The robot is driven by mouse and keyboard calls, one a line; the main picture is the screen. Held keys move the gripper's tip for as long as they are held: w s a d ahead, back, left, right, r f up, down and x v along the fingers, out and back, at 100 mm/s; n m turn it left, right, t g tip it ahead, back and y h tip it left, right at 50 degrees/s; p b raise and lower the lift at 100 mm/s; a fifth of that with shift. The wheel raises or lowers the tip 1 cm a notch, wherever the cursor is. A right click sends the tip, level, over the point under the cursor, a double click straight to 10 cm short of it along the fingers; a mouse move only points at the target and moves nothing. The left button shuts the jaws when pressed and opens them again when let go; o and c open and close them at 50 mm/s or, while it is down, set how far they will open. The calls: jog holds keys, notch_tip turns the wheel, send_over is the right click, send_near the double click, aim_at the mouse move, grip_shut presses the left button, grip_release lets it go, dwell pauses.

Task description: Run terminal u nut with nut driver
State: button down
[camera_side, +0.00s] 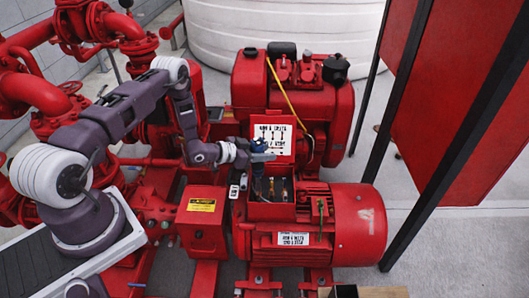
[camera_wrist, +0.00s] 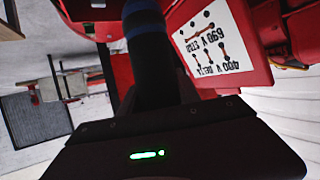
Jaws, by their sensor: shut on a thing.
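My gripper (camera_side: 258,156) is over the open terminal box (camera_side: 271,211) on the red motor (camera_side: 345,222). It is shut on the nut driver (camera_side: 259,148), which has a blue and dark handle and points down toward the box. In the wrist view the nut driver (camera_wrist: 147,45) shows as a dark shaft-like handle with a blue band, rising from behind my gripper's dark body. Small metal terminals (camera_side: 272,186) show inside the box. The terminal u nut cannot be told apart, and I cannot tell whether the driver's tip touches it.
A white wiring label (camera_side: 273,139) is on the raised lid behind the box, and also shows in the wrist view (camera_wrist: 208,42). A yellow cable (camera_side: 283,92) hangs down beside it. A red engine (camera_side: 320,110) stands behind. Red panels (camera_side: 465,100) on dark posts stand at the right.

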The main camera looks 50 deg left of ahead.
jog(key=shift+f, duration=0.8)
dwell(2.3)
